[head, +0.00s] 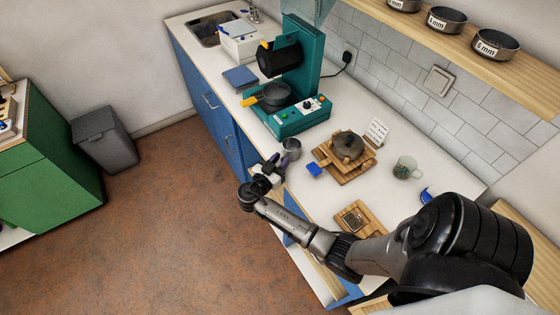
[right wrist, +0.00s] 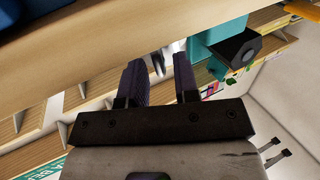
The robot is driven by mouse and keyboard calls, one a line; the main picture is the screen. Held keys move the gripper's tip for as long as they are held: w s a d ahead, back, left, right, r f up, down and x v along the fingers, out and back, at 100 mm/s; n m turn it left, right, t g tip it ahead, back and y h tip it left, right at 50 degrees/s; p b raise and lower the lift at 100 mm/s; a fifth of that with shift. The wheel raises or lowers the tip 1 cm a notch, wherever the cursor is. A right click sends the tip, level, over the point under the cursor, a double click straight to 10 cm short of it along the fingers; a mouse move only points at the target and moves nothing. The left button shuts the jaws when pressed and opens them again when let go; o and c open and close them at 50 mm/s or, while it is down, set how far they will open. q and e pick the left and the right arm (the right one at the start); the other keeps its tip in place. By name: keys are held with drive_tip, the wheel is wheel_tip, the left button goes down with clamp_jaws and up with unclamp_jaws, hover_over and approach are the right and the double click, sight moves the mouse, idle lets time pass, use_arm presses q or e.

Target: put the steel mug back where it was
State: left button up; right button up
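The steel mug (head: 291,149) is upright at the counter in front of the teal machine. My right gripper (head: 278,163) is close beside it, on its near left side. In the right wrist view its two dark fingers (right wrist: 159,80) are apart, and a small piece of shiny grey metal (right wrist: 159,64) shows between them, partly hidden; it looks like part of the mug. I cannot tell whether the fingers touch it. My left gripper is not in view.
The teal machine (head: 290,122) with a dark pan (head: 275,94) stands behind the mug. A blue object (head: 314,169), a wooden stand with a dark pot (head: 347,147), a glass mug (head: 405,168) and a small wooden tray (head: 356,218) are to the right on the white counter.

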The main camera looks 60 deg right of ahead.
drive_tip(key=shift+o, duration=0.3)
drive_tip(key=shift+r, duration=0.1)
drive_tip(key=shift+a, duration=0.2)
drive_tip(key=w+a+b, duration=0.1)
drive_tip(key=a, duration=1)
drive_tip(key=shift+w+a, duration=0.15)
drive_tip(key=shift+a, duration=0.15)
